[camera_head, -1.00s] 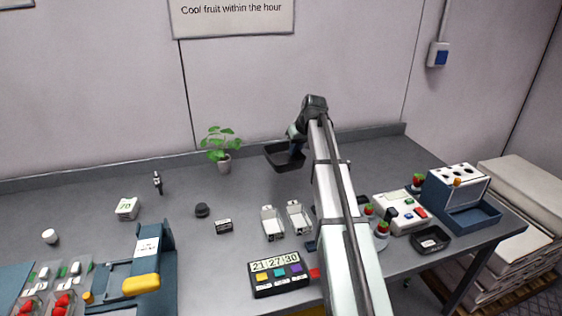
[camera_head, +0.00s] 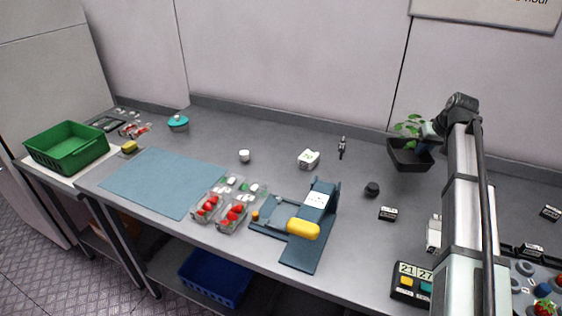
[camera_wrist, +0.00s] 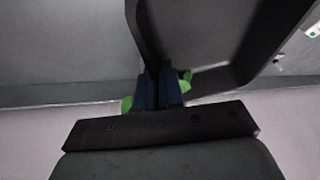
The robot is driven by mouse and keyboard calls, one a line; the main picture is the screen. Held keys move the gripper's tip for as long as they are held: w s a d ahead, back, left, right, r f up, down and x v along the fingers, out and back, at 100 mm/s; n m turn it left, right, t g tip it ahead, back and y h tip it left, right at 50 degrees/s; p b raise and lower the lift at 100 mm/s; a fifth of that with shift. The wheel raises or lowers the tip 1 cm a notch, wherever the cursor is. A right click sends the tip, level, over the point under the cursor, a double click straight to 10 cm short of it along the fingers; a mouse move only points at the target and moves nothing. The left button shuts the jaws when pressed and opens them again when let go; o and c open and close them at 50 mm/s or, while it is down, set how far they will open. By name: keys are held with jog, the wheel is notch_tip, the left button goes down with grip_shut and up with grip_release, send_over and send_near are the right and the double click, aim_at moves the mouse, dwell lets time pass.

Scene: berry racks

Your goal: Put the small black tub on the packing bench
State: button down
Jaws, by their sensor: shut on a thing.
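The small black tub (camera_head: 408,158) is held up by my gripper (camera_head: 427,142) at the right of the head view, in front of the potted plant. It is an open, empty-looking tray with sloped walls. In the wrist view the tub (camera_wrist: 215,40) fills the upper middle and right, and my gripper's dark blue fingers (camera_wrist: 158,90) are shut on its wall. The packing bench is the long grey bench (camera_head: 250,140). The tub appears to be above its surface, near the back.
A blue mat (camera_head: 160,182), clear punnets of strawberries (camera_head: 232,215) and a blue press-like device with a yellow handle (camera_head: 303,229) occupy the bench's front. A green crate (camera_head: 68,150) stands far left. Small items lie around, including a white timer (camera_head: 308,159) and black knob (camera_head: 372,189). The back middle is mostly clear.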

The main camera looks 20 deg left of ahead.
jog(key=s+a+n, duration=0.2)
jog(key=a, duration=1.5)
jog(key=n+g+y, duration=0.2)
jog(key=n+g, duration=0.3)
jog(key=n, duration=0.7)
send_over(165, 171)
jog(key=d, duration=0.2)
jog(key=shift+w+f, duration=0.15)
jog(key=shift+f, duration=4.55)
